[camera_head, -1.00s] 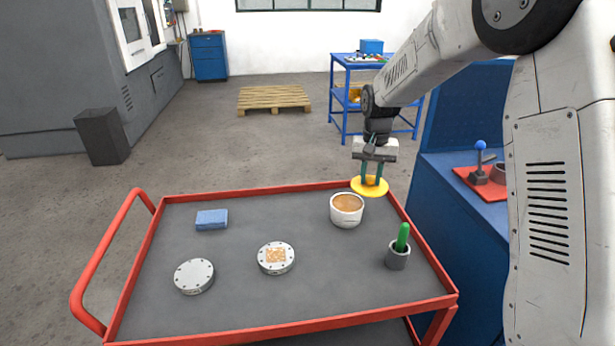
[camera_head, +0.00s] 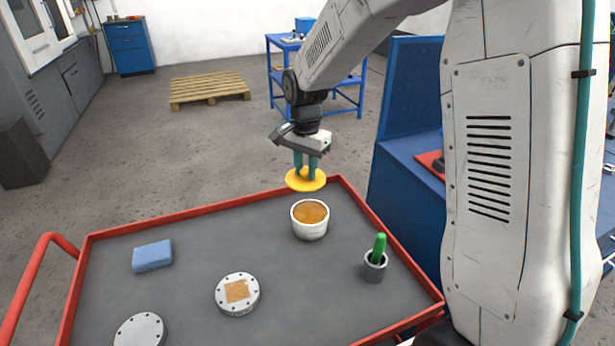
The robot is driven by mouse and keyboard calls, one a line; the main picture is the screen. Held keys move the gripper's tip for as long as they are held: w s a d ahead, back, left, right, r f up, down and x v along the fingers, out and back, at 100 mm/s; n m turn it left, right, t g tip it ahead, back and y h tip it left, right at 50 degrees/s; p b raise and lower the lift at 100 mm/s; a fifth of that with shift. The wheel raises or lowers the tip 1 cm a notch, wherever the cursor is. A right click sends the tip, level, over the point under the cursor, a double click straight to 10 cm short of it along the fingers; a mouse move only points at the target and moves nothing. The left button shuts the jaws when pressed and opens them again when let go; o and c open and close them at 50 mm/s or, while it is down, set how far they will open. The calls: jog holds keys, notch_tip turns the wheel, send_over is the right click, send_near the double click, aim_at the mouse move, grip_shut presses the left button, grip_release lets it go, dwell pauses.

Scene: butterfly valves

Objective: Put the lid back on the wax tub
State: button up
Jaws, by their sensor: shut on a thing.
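The wax tub (camera_head: 309,229) is a white round cup with orange-brown wax showing at its open top. It stands upright near the back right of the cart's tray. The yellow round lid (camera_head: 292,181) is in my gripper (camera_head: 306,172). The gripper points down with its green fingers shut on the top of the lid. The lid appears above and behind the tub in the picture, apart from it, near the tray's back rim. The exact gap between lid and tub is hard to judge.
The red-rimmed grey cart (camera_head: 190,262) also holds a blue block (camera_head: 152,256), a flanged disc with a tan patch (camera_head: 238,294), a plain flanged disc (camera_head: 140,332) and a grey cup with a green-handled tool (camera_head: 375,265). A blue bench (camera_head: 408,190) stands at the right.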

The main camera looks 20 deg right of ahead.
aim_at(310, 188)
jog(key=s+m, duration=0.2)
jog(key=s, duration=0.1)
jog(key=s+m, duration=0.1)
jog(key=m, duration=0.1)
jog(key=shift+s+a+f, duration=0.2)
jog(key=shift+s+a, duration=0.05)
jog(key=shift+a, duration=0.05)
jog(key=shift+f, duration=3.1)
jog(key=shift+a+f, duration=0.1)
jog(key=shift+f, duration=0.1)
jog(key=o, duration=1.5)
jog(key=shift+r, duration=0.1)
jog(key=shift+r, duration=3.45)
